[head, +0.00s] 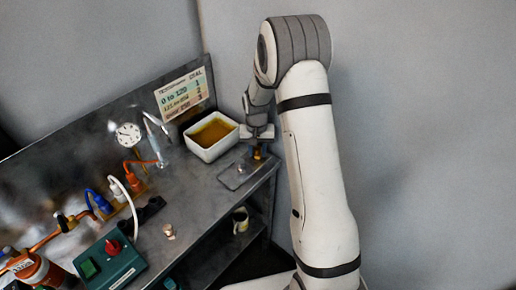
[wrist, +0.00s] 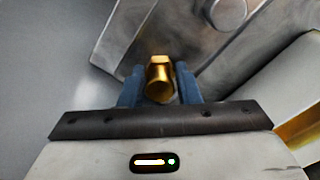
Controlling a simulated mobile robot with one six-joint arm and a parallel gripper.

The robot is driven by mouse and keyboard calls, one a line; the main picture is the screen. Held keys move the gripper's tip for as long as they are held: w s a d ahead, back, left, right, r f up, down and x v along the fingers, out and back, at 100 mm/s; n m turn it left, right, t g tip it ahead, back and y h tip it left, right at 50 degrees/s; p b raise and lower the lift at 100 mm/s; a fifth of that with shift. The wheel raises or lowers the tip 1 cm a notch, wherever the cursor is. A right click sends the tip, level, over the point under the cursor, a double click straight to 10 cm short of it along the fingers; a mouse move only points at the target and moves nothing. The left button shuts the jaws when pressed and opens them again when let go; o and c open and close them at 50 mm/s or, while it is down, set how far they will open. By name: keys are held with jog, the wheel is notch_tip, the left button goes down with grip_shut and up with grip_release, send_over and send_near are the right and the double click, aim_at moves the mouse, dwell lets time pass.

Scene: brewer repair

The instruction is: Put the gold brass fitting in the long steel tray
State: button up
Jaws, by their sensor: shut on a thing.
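The gold brass fitting (wrist: 159,80) is between the two blue fingers of my gripper (wrist: 160,72) in the wrist view. My gripper is shut on it. In the head view the fitting (head: 257,155) shows as a small gold spot under my gripper (head: 257,147), near the bench's right end. The long steel tray (head: 228,179) lies on the bench just left of the fitting and carries a small round steel piece. In the wrist view the tray (wrist: 120,38) is beyond the fitting. I cannot tell the height of the fitting above the bench or tray.
A white bin (head: 207,153) of amber liquid stands close behind the tray. A green box with a red knob (head: 112,247), a gauge (head: 128,134) and orange pipework (head: 45,240) are at the left. A small copper-coloured piece (head: 168,231) lies near the front edge. A mug (head: 240,220) is on the lower shelf.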

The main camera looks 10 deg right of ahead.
jog(key=shift+f, duration=0.15)
jog(key=o, duration=1)
notch_tip(320, 180, up, 11)
jog(key=shift+a+r+b, duration=0.1)
jog(key=shift+r+b, duration=0.05)
jog(key=shift+b, duration=0.65)
jog(key=s+r+n+t, duration=0.1)
jog(key=s+r, duration=1)
jog(key=s, duration=0.1)
jog(key=s+r+n+t, duration=0.1)
jog(key=s+t, duration=0.1)
jog(key=s, duration=1.4)
jog(key=shift+s+d+n, duration=0.2)
jog(key=shift+s+n, duration=0.1)
jog(key=shift+s, duration=0.1)
